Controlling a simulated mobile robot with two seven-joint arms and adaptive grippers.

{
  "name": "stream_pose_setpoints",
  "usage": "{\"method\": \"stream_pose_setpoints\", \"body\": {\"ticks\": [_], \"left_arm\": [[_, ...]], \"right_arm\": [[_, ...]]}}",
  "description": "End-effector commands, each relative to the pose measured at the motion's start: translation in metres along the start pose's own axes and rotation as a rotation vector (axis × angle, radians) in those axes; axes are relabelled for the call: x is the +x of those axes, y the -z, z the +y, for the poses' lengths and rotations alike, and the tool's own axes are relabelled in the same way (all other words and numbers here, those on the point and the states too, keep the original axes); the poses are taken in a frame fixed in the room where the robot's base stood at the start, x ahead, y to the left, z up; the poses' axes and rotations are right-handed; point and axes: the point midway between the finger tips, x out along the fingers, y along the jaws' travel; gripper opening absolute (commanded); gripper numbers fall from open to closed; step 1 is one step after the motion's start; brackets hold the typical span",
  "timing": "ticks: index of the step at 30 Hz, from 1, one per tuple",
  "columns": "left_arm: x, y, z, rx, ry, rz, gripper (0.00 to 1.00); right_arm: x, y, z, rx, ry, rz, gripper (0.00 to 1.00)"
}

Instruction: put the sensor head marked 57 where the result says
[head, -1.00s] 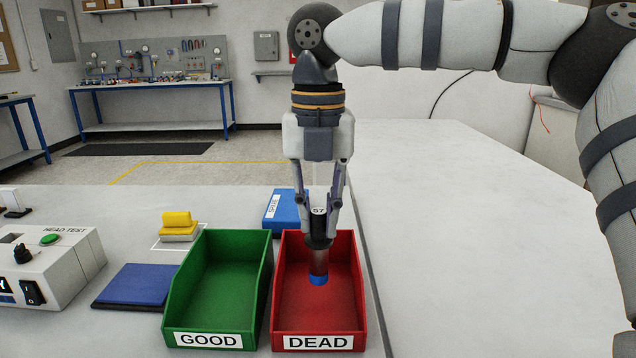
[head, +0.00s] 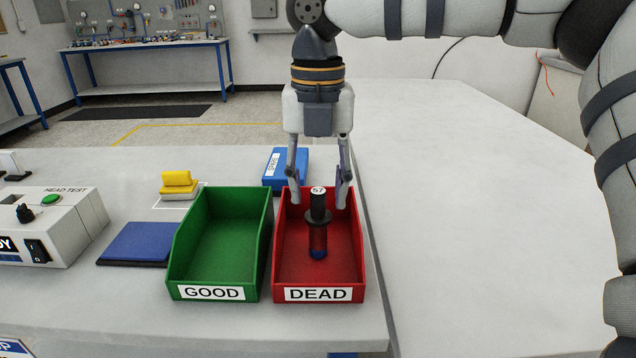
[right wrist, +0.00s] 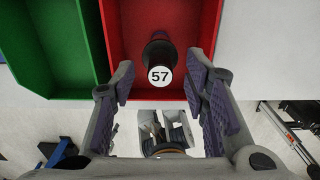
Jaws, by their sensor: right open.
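The sensor head marked 57 (head: 318,218) is dark, with a white number cap and a blue lower end. It is upright inside the red DEAD bin (head: 318,294). In the right wrist view its cap (right wrist: 160,76) shows between and beyond the fingers, over the red bin (right wrist: 208,30). My right gripper (head: 318,203) is open around the upper part of the head, fingers apart from it on both sides. Whether the lower end touches the bin floor is hard to tell. My left gripper is not in view.
The green GOOD bin (head: 212,292) stands empty, left of the red one. A blue SPARE box (head: 288,168) is behind. A blue pad (head: 140,241), a yellow block (head: 178,182) and the HEAD TEST box (head: 50,225) are at left. The grey surface at right is clear.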

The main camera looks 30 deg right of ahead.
Motion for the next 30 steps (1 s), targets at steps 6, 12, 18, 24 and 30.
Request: {"method": "stream_pose_setpoints", "body": {"ticks": [6,12,18,24,30], "left_arm": [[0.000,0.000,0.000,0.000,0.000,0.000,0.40],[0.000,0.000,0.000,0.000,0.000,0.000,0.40],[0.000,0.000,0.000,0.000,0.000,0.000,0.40],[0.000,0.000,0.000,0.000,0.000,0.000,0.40],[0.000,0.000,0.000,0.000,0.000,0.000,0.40]], "right_arm": [[-0.044,-0.001,0.001,0.002,-0.003,-0.006,0.41],[-0.095,0.000,0.001,0.001,-0.002,-0.004,0.41],[-0.118,0.000,0.000,0.000,-0.001,-0.001,0.41],[-0.120,0.000,0.000,-0.001,-0.001,-0.001,0.41],[-0.119,0.000,0.000,0.000,-0.001,-0.001,0.41]]}}
